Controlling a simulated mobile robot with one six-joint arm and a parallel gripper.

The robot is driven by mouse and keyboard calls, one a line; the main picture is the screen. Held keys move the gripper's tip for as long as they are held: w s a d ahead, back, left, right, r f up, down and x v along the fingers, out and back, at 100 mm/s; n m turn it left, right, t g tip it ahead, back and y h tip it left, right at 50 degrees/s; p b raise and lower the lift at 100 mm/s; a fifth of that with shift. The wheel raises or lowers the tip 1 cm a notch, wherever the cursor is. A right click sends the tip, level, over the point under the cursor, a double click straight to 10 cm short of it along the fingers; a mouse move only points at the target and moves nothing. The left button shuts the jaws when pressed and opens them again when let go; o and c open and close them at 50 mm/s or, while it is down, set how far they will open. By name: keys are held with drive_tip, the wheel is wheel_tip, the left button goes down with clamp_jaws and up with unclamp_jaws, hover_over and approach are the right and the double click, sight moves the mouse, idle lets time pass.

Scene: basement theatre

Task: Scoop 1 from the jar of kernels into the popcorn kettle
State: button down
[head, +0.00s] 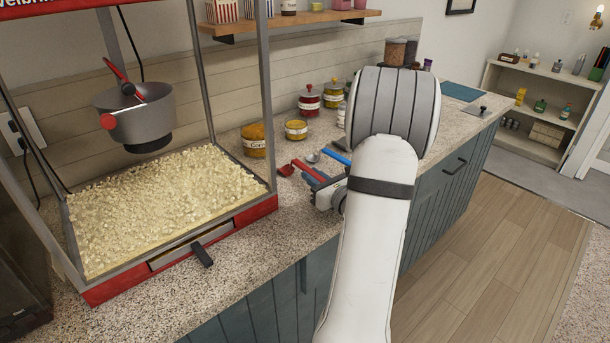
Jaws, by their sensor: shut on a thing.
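The popcorn kettle (146,122) is a grey pot with red handles, hanging inside the popcorn machine at the left. A yellow jar marked "Corn" (254,143) stands on the counter just right of the machine. A smaller yellow jar (296,130) stands behind it, to its right. A red scoop (286,170) lies low at the counter, in front of the jars. My gripper (318,184) is small and partly hidden by my arm; it is shut on the red scoop's handle, right of the Corn jar. The jars' contents are hard to make out.
A blue scoop (335,156) and a metal spoon (313,157) lie just behind my gripper. The popcorn machine's frame (265,90) stands between the jars and kettle. Popcorn (155,200) fills the machine's floor.

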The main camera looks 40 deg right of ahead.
wheel_tip(320, 180, up, 10)
idle(0.7)
drive_tip(key=shift+p, duration=0.3)
